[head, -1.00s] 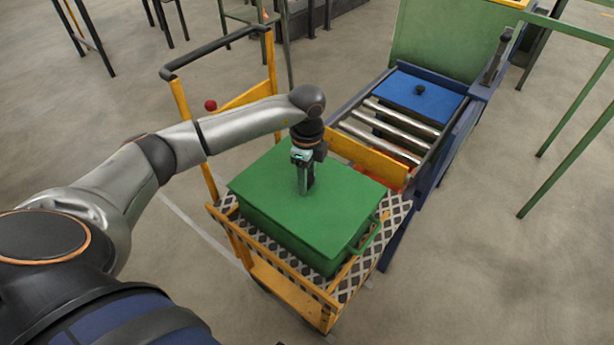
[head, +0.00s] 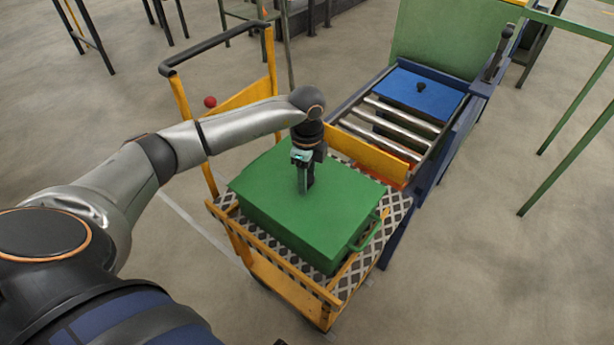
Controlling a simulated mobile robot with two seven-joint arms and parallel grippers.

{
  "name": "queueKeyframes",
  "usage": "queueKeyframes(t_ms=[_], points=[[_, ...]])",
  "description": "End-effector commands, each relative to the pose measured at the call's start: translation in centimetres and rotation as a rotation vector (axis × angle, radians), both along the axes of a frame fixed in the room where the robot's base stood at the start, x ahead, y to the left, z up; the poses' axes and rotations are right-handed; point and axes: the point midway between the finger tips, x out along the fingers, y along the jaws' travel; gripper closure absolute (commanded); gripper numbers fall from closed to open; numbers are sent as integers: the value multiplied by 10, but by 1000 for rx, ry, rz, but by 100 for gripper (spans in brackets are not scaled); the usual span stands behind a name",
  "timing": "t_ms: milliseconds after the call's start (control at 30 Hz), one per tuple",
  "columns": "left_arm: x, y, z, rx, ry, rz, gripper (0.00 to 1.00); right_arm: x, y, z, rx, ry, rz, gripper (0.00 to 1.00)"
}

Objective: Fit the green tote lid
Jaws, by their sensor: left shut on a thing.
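The green tote (head: 285,233) stands on the chequered deck of a yellow trolley. The green lid (head: 320,206) lies over the tote's top, and its edges look lined up with the tote's walls. My left gripper (head: 303,188) points straight down at the middle of the lid, shut on the lid's handle, which the fingers mostly hide. Whether the lid is fully seated on the rim cannot be told from this angle. My right gripper is not in view.
The yellow trolley (head: 262,282) has a black push bar (head: 215,46) at its back left. A roller conveyor (head: 400,122) with a blue lid or plate (head: 424,92) stands behind it. A green frame (head: 567,160) is at right. Open floor lies left and right.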

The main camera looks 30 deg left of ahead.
Motion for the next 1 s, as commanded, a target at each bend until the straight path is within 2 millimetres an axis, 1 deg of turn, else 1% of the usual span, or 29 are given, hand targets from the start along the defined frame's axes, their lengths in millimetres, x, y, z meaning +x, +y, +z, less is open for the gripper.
queueKeyframes(t_ms=[200, 233, 500, 533, 800, 867, 967, 1000], points=[[0, 0, 0, -1, -1, 0, 100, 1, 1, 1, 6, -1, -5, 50], [0, 0, 0, -1, -1, 0, 51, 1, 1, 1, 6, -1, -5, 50], [0, 0, 0, -1, -1, 0, 21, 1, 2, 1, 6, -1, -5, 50], [0, 0, 0, -1, -1, 0, 20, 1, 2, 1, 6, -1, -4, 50], [0, 0, 1, 0, 0, 0, 20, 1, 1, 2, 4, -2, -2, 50], [0, 0, 6, 0, -1, 0, 20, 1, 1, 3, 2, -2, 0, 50], [1, 0, 21, 0, -4, -1, 20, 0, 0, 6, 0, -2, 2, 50], [1, 0, 28, 1, -4, -1, 20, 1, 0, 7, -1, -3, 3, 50]])
